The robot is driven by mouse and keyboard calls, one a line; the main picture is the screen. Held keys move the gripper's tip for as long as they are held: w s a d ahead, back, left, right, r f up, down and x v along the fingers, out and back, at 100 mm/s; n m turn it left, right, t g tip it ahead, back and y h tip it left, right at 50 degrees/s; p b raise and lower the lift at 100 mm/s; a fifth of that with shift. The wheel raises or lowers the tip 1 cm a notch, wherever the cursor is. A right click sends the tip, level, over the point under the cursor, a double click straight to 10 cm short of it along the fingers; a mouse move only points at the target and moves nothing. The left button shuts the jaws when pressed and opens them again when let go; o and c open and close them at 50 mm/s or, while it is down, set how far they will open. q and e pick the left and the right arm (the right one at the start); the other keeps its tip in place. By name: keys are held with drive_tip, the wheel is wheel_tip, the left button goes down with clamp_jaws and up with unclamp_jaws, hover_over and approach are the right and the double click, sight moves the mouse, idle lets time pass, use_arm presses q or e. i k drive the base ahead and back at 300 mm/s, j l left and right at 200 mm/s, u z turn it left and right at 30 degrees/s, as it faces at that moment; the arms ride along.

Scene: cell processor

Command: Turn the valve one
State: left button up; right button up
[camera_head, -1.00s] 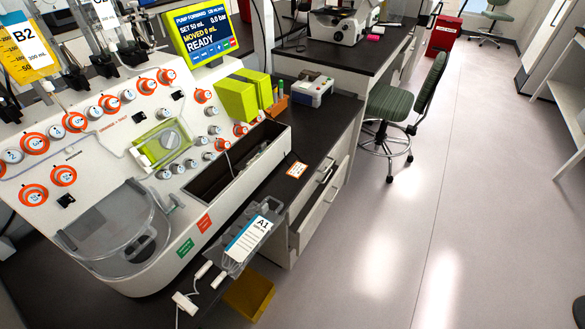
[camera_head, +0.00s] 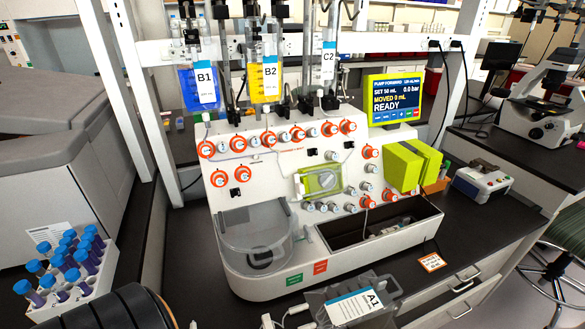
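The cell processor (camera_head: 290,240) is a white machine on the dark bench in the middle of the view. Its sloped panel carries several white valve knobs with orange rings. One such valve (camera_head: 207,149) is at the left end of the upper row, and another valve (camera_head: 219,178) is below it. More sit to the right, including a valve (camera_head: 348,127) at the row's right end. The valve numbers are too small to read, so I cannot tell which is valve one. The screen (camera_head: 393,101) reads READY and MOVED 0 mL.
Blue bag B1 (camera_head: 201,88), yellow bag B2 (camera_head: 265,72) and bag C2 (camera_head: 328,60) hang above the panel. Bag A1 (camera_head: 352,305) is at the front. A rack of blue-capped tubes (camera_head: 72,268) is at lower left. A microscope (camera_head: 545,105) stands at right.

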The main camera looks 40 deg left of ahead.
sight(206, 151)
drive_tip(key=u, duration=0.4)
drive_tip(key=i+u, duration=0.15)
drive_tip(key=u, duration=0.65)
drive_tip(key=i+u, duration=0.1)
drive_tip(key=u, duration=0.3)
drive_tip(key=l+u, duration=0.1)
drive_tip(key=u, duration=0.3)
drive_tip(key=i, duration=0.05)
